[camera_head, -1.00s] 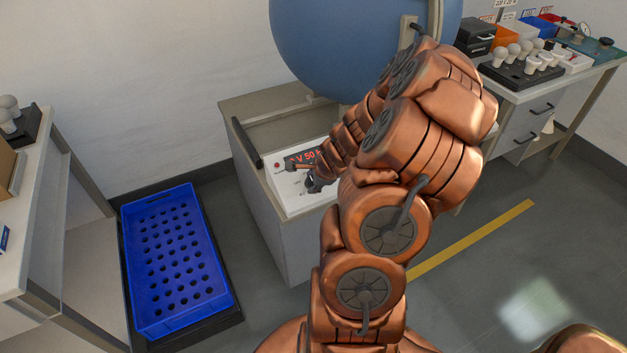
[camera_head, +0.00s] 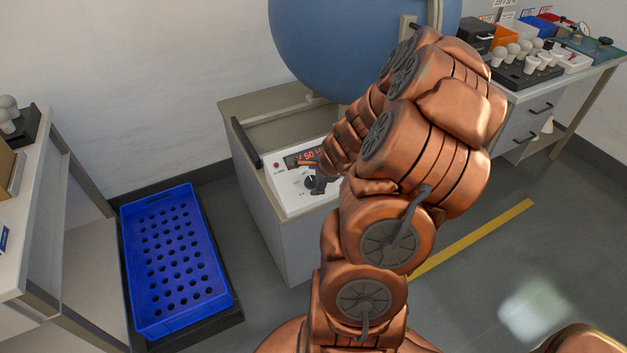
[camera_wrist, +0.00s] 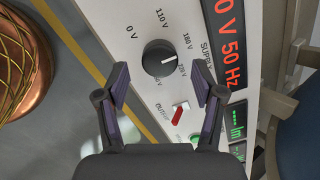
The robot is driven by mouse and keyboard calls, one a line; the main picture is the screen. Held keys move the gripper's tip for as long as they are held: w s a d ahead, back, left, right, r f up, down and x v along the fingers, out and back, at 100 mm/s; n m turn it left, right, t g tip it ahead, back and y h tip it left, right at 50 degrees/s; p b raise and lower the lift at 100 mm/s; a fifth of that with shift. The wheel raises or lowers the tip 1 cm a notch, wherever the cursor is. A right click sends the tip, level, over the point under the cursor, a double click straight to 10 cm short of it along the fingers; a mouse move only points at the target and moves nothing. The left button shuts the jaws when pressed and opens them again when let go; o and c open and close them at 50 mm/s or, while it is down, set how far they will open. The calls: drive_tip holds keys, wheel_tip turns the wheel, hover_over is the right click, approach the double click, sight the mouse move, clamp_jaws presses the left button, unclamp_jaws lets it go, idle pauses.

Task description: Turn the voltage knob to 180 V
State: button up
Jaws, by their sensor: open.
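The voltage knob (camera_wrist: 158,58) is round and black with a white pointer line, on a white panel (camera_wrist: 105,12). In the head view my gripper (camera_head: 319,184) is beside the knob (camera_head: 310,181). The red display (camera_wrist: 229,45) shows "0 V 50 Hz", cut off at the picture's top edge.
A red rocker switch (camera_wrist: 181,115) and a green light (camera_wrist: 195,142) sit on the panel near my right finger. A large blue sphere (camera_head: 350,40) rises behind the panel. A blue perforated crate (camera_head: 140,325) stands on the floor at left.

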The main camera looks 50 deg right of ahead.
drive_tip(key=v, duration=0.9)
drive_tip(key=shift+s+r, duration=0.15)
drive_tip(key=shift+r, duration=0.1)
drive_tip(key=shift+a, duration=0.15)
drive_tip(key=a+r+n+g+y+p, duration=0.1)
drive_tip(key=a+r+n, duration=0.25)
drive_tip(key=a, duration=0.45)
drive_tip(key=a+r+n+g+y+p, duration=0.1)
drive_tip(key=a+r+n+y, duration=0.1)
drive_tip(key=a+n, duration=0.4)
drive_tip(key=a+r+n+y+p, duration=0.1)
drive_tip(key=a+r+n, duration=0.2)
drive_tip(key=a, duration=0.6)
drive_tip(key=s+a+r+n+g+h+p, duration=0.1)
drive_tip(key=s+a+r+n+g, duration=0.1)
drive_tip(key=s+n, duration=0.4)
drive_tip(key=s+a+r+n+g+h+p, duration=0.1)
drive_tip(key=s+a+r+n+g+p, duration=0.1)
drive_tip(key=s+a+n, duration=0.4)
drive_tip(key=s+r+n+g, duration=0.1)
drive_tip(key=s+r, duration=0.1)
drive_tip(key=s, duration=0.2)
drive_tip(key=shift+s+r+g, duration=0.25)
drive_tip(key=shift+r+g, duration=0.05)
drive_tip(key=shift+s+r+h, duration=0.1)
drive_tip(key=shift+s+h, duration=0.2)
drive_tip(key=shift+s, duration=0.05)
